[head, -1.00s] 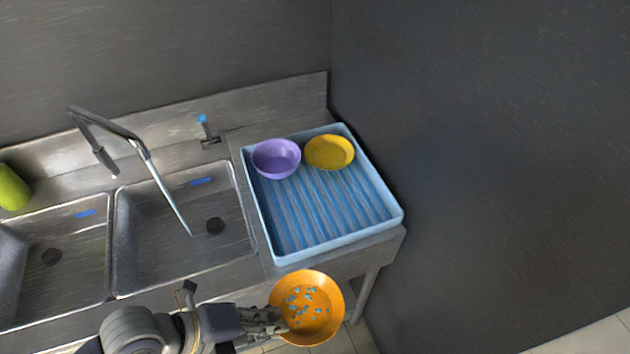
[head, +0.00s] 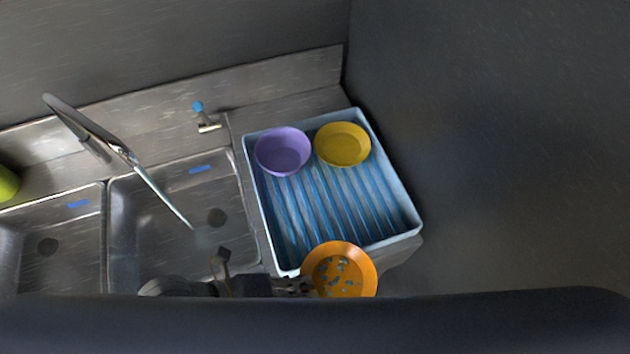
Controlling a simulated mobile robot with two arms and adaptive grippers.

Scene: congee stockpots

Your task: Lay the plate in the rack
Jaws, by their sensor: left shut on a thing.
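An orange plate (head: 366,268) with blue specks on its face is held face up at the front edge of the blue rack (head: 405,203). My left gripper (head: 303,285) is shut on the plate's left rim. The plate overlaps the rack's front rim in the head view; I cannot tell whether it touches it. The rack is a ribbed tray on the counter right of the sink. My right gripper is not in view.
A purple bowl (head: 283,151) and a yellow bowl (head: 342,144) stand at the back of the rack. The rack's middle and front are bare. A double sink (head: 165,245) with a faucet (head: 120,150) lies to the left. A dark wall (head: 500,160) rises close on the right.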

